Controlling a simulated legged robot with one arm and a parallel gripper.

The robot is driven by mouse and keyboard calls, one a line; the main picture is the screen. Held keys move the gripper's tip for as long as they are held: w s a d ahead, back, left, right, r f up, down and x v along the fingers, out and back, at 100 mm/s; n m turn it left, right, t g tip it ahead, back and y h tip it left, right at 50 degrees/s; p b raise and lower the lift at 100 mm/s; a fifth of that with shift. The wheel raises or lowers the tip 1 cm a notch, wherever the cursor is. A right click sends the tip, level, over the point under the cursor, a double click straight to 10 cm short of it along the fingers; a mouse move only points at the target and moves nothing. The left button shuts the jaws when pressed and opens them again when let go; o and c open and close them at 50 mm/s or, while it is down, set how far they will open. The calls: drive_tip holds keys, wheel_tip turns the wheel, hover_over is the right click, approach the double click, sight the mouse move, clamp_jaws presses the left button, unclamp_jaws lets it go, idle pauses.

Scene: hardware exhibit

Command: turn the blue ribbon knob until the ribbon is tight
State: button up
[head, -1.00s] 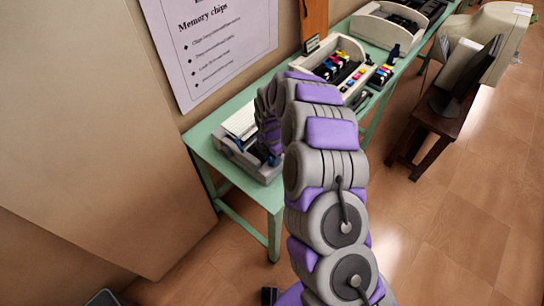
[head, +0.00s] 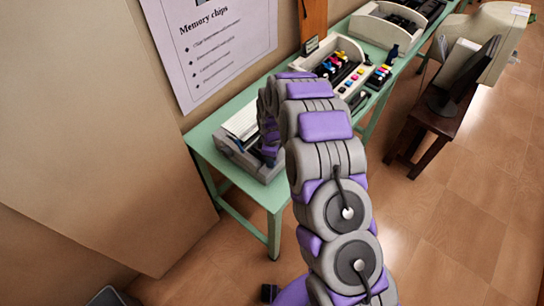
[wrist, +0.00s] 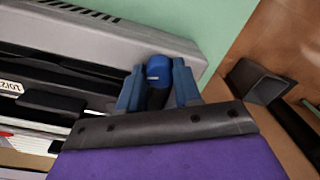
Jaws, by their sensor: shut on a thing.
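The blue ribbon knob (wrist: 158,72) shows in the wrist view as a round blue piece at the end of the printer's dark carriage area. My gripper (wrist: 158,88) is around it, one blue finger on each side, shut on the knob. The ribbon itself cannot be made out. In the head view the grey printer (head: 238,156) stands at the near end of the green table with paper on top.
The green table (head: 210,148) runs away to the upper right. A white tray (head: 352,48) with coloured cartridges stands behind the printer. A poster (head: 215,45) hangs on the wall. A dark wooden stand (head: 425,125) with a monitor is at right; the floor between is clear.

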drive_tip(key=m, duration=0.3)
drive_tip(key=m+p, duration=0.1)
drive_tip(key=m, duration=0.3)
drive_tip(key=shift+w+r, duration=0.15)
drive_tip(key=shift+w, duration=0.05)
drive_tip(key=m+p, duration=0.1)
drive_tip(key=m, duration=0.5)
drive_tip(key=shift+w+m, duration=0.1)
drive_tip(key=shift+m, duration=0.3)
drive_tip(key=m, duration=0.5)
drive_tip(key=shift+t+p, duration=0.3)
drive_tip(key=shift+m+b, duration=0.3)
drive_tip(key=shift+m, duration=2.1)
drive_tip(key=o, duration=0.6)
drive_tip(key=shift+o, duration=0.8)
drive_tip(key=shift+s, duration=0.2)
